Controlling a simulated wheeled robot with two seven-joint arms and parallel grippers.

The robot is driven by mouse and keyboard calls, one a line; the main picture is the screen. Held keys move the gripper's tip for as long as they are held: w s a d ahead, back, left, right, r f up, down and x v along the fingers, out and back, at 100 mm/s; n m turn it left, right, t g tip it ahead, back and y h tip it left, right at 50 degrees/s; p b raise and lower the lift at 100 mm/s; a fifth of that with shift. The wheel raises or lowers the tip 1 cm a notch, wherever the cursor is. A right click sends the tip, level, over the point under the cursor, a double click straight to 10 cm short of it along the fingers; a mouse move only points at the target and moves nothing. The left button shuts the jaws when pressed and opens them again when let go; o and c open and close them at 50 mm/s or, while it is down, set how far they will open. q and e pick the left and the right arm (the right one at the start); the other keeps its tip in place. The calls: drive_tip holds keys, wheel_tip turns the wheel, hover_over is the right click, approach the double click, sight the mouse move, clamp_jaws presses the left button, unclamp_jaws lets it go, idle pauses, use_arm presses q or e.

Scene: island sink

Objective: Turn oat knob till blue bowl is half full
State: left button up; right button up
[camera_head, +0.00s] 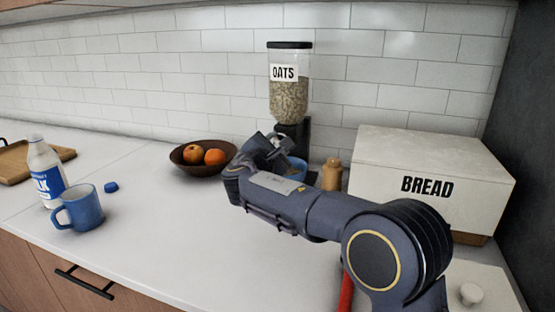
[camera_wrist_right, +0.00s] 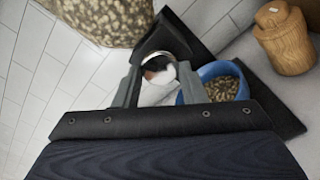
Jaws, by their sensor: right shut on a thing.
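The oat dispenser (camera_head: 290,95), a clear container labelled OATS on a dark stand, stands against the tiled wall. Its oats also show in the wrist view (camera_wrist_right: 110,18). My right gripper (camera_head: 268,146) is in front of the stand, and in the wrist view its two fingers (camera_wrist_right: 158,78) are shut on the pale knob (camera_wrist_right: 157,90). The blue bowl (camera_head: 298,167) sits under the dispenser, partly hidden by my gripper. In the wrist view the bowl (camera_wrist_right: 205,70) holds oats (camera_wrist_right: 222,88); part of it is hidden, so the exact level is hard to tell. My left gripper is out of view.
A dark fruit bowl (camera_head: 190,168) stands left of the gripper. A wooden shaker (camera_head: 332,174) and the bread box (camera_head: 430,172) stand to the right. A blue mug (camera_head: 82,208), a milk bottle (camera_head: 44,172) and a blue cap (camera_head: 111,187) are farther left. The front middle counter is clear.

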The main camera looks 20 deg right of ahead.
drive_tip(key=m+b, duration=0.3)
drive_tip(key=shift+f, duration=0.1)
drive_tip(key=shift+m+b, duration=0.5)
drive_tip(key=shift+m, duration=0.2)
drive_tip(key=o, duration=1)
drive_tip(key=shift+s+a, duration=0.1)
drive_tip(key=v, duration=0.7)
drive_tip(key=shift+s+a+b, duration=0.15)
drive_tip(key=shift+s+b, duration=0.1)
drive_tip(key=shift+b, duration=0.05)
